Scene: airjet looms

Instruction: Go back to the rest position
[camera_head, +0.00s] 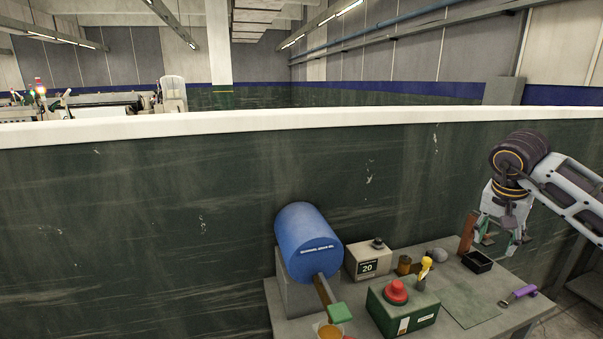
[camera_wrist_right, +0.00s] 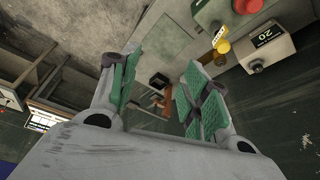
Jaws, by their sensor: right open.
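My right gripper (camera_head: 501,240) is at the right of the head view, pointing down above the back right of a grey workbench (camera_head: 518,313). Its jaws are open and I see nothing held between them. In the right wrist view the two green-padded fingers of the right gripper (camera_wrist_right: 160,85) stand apart, with the bench and its small items beyond them. My left gripper and arm do not show in the head view.
A brown upright block (camera_head: 467,232) and a black tray (camera_head: 478,262) are close to the right gripper. A blue drum (camera_head: 307,240), a green box with a red button (camera_head: 403,308), a grey box (camera_head: 367,259) and a purple-handled tool (camera_head: 520,293) are on the bench. A dark wall (camera_head: 150,220) stands behind.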

